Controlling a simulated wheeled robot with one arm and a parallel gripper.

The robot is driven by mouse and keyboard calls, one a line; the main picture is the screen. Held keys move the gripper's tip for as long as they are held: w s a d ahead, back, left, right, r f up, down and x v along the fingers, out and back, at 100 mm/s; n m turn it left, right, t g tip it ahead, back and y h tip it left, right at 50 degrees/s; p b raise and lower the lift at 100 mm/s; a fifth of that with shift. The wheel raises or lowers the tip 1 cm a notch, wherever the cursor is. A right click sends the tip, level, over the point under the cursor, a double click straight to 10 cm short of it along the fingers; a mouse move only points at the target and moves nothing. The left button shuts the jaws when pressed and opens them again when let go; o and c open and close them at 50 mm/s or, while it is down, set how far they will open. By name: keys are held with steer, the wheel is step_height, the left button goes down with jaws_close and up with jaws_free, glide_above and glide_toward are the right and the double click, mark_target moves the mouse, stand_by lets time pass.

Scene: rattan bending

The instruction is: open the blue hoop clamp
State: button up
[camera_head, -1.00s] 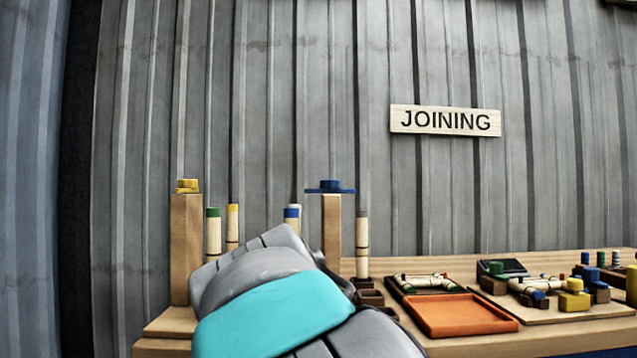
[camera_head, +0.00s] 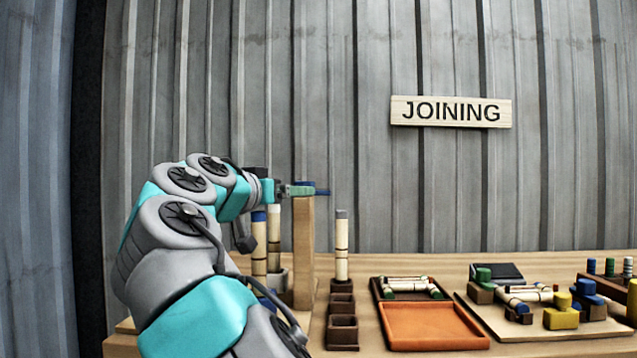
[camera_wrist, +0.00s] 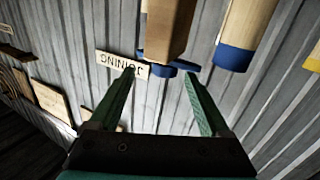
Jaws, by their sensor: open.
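A blue piece with a flat bar (camera_head: 322,191) sits on top of a tall wooden post (camera_head: 304,250); I take it for the blue hoop clamp. In the wrist view, which is upside down, the blue piece (camera_wrist: 166,68) shows at the post's end (camera_wrist: 170,28). My gripper (camera_head: 308,190) is level with the post's top, reaching in from the left, and hides part of the blue piece. In the wrist view my gripper (camera_wrist: 159,72) is open, with its green fingers apart and the blue piece between and beyond their tips. Contact cannot be told.
Rattan sticks stand beside the post, one blue-topped (camera_head: 259,240) and one grey-topped (camera_head: 341,245). Dark small boxes (camera_head: 342,330), an orange tray (camera_head: 430,326) and a board with coloured blocks (camera_head: 480,312) lie to the right. The corrugated wall is behind.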

steer(key=shift+m+t, duration=0.3)
steer(key=x, duration=0.2)
steer(key=p+x, duration=0.1)
steer(key=x, duration=0.2)
steer(key=a+r+p+x, duration=0.1)
steer(key=x, duration=0.2)
steer(key=shift+w+d, duration=0.1)
steer(key=shift+w, duration=0.25)
steer(key=shift+c, duration=0.4)
jaws_close()
